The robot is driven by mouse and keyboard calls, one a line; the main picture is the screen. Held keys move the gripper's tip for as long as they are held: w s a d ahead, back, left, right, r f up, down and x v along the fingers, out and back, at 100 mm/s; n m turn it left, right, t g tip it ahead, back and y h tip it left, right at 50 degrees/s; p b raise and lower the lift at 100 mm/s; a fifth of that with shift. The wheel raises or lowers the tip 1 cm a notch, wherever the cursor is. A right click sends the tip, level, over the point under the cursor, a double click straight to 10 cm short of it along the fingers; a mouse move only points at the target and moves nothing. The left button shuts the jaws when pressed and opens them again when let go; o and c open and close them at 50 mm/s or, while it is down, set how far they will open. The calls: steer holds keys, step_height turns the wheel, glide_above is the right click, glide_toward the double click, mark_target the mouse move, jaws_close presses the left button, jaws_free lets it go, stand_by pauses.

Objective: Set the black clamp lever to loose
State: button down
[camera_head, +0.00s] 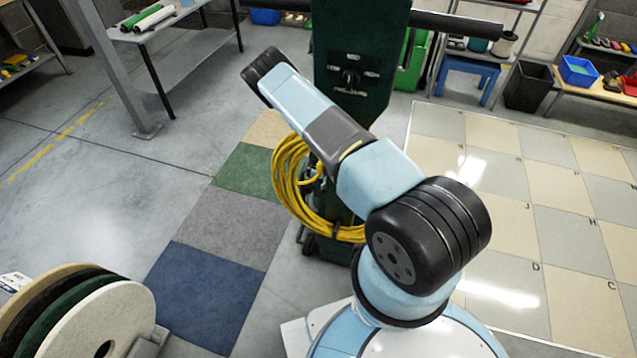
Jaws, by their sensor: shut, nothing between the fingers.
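A dark green machine column (385,20) stands upright ahead of me, partly behind my arm. On its face is a small black lever or knob (350,79) with several small pale labels around it. This may be the clamp lever; the label text and its exact setting are too small to read. My arm reaches up and left from my base, and its black end joint is left of the column face, apart from the knob in the picture. My gripper and its fingers do not show.
A coiled yellow cable (290,185) hangs at the column, partly behind my arm. Round pads (110,320) stand in a rack at lower left. Coloured floor tiles (215,290) lie left of the machine, a pale tiled area (560,240) right. A black bin (528,88) stands back right.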

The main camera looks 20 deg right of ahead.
steer(key=s+a+f, duration=0.2)
steer(key=s+f, duration=0.1)
steer(key=s, duration=0.1)
steer(key=shift+s+a, duration=0.15)
steer(key=shift+s, duration=0.25)
steer(key=shift+s+a+r, duration=0.1)
steer(key=shift+s+a, duration=0.35)
steer(key=shift+s, duration=0.15)
